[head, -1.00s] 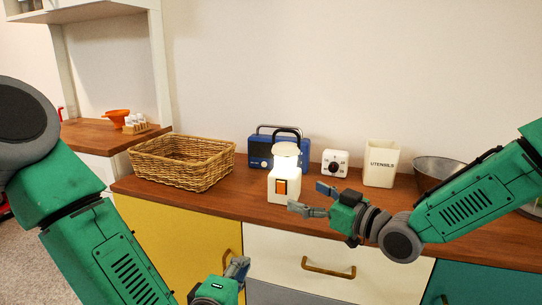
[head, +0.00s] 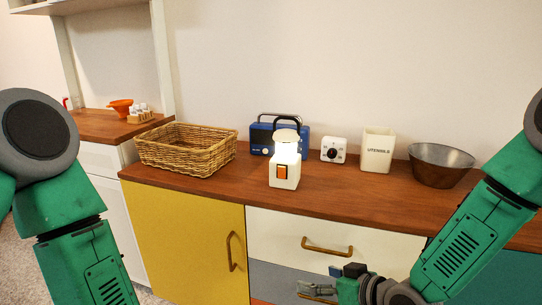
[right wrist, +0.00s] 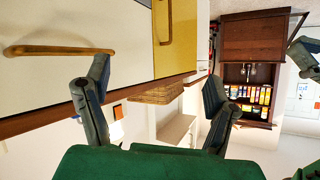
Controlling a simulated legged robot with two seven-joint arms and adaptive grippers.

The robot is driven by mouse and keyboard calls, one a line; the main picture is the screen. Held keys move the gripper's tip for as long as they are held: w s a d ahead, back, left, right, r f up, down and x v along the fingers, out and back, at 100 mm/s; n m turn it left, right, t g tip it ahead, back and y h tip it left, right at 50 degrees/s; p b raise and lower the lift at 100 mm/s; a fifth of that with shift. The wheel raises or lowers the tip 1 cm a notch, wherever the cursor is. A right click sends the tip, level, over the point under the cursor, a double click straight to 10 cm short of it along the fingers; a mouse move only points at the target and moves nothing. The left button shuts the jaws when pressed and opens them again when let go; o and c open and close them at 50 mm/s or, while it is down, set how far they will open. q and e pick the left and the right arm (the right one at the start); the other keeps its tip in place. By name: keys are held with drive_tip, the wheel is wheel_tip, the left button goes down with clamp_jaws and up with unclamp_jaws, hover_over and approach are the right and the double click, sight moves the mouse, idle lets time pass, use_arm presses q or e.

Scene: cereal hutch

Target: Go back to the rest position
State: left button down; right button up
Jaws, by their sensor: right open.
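On the wooden counter stand a wicker basket (head: 188,157), blue radio (head: 262,138), lit lantern (head: 285,172), white camera-like cube (head: 334,150), utensils holder (head: 378,150) and metal bowl (head: 440,167). A drawer handle (head: 327,246) and yellow door handle (head: 231,251) stick out near my right gripper.

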drive_tip(key=s+d+f+m+g+h, duration=0.2)
drive_tip(key=s+d+f+g+h, duration=0.15)
drive_tip(key=s+f, duration=0.5)
use_arm(q)
drive_tip(key=s+a+f+m+g+y, duration=0.2)
drive_tip(key=s+a+f+m+g, duration=0.2)
drive_tip(key=s+a, duration=0.5)
drive_tip(key=s+a+f+m+g+y+p, duration=0.1)
drive_tip(key=s+a+f+m+g+y, duration=0.1)
drive_tip(key=s+a+f+m+g, duration=0.3)
drive_tip(key=s+a+f+g, duration=0.1)
drive_tip(key=s+a, duration=0.3)
drive_tip(key=s, duration=0.5)
drive_tip(key=shift+f, duration=0.65)
use_arm(e)
drive_tip(key=s+d+f+m+g+h, duration=0.1)
drive_tip(key=s+d, duration=0.3)
drive_tip(key=s, duration=0.4)
drive_tip(key=s+d+f+m+g+h, duration=0.1)
drive_tip(key=s+d+f+g+h, duration=0.1)
drive_tip(key=s+d, duration=0.3)
drive_tip(key=s+d+f+m+g+h, duration=0.1)
drive_tip(key=s+d, duration=0.4)
drive_tip(key=s, duration=0.6)
wheel_tip(320, 180, down, 2)
drive_tip(key=shift+g+h, duration=0.55)
drive_tip(key=shift+h, duration=0.1)
